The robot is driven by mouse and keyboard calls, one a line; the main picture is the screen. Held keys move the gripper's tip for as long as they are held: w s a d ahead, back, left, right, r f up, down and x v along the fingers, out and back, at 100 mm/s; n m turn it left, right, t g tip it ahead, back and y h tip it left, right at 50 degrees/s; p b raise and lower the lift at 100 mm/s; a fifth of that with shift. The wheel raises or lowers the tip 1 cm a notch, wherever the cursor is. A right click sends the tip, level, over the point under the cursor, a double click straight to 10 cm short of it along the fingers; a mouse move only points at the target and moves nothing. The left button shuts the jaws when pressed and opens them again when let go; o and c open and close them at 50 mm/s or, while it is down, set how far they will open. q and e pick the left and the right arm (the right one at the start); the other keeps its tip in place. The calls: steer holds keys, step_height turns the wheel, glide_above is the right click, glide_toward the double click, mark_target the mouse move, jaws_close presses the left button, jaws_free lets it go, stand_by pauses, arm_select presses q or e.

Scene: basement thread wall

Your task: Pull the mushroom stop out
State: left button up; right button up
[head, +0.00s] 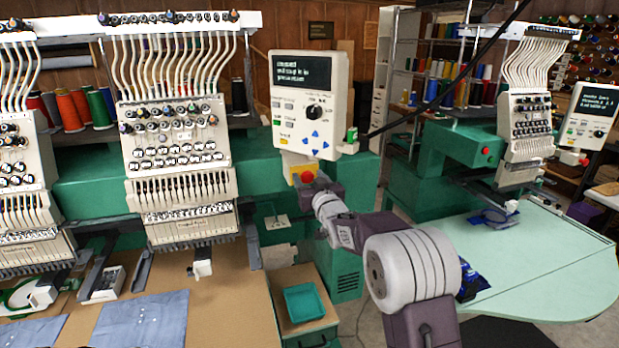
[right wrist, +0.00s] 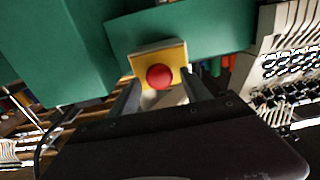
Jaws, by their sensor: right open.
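The red mushroom stop (head: 307,177) sits on a yellow box (head: 297,168) below the control panel of the near embroidery machine. In the right wrist view the red knob (right wrist: 160,77) is centred on its yellow box (right wrist: 157,54). My right gripper (right wrist: 162,82) is open, with one finger on each side of the knob. I cannot tell whether the fingers touch it or how far they reach past it. In the head view my right gripper (head: 311,190) is just below and in front of the stop, partly covering it. My left gripper is not in view.
The control panel (head: 303,104) with a lit screen hangs directly above the stop. The green machine body (head: 345,245) is behind and below. A teal tray (head: 304,302) stands on a small stand beneath. Another machine with its own red stop (head: 486,150) is at the right.

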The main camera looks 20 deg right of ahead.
steer(key=shift+w+f, duration=0.1)
steer(key=shift+w, duration=0.05)
steer(key=c, duration=0.7)
jaws_close()
stand_by(0.4)
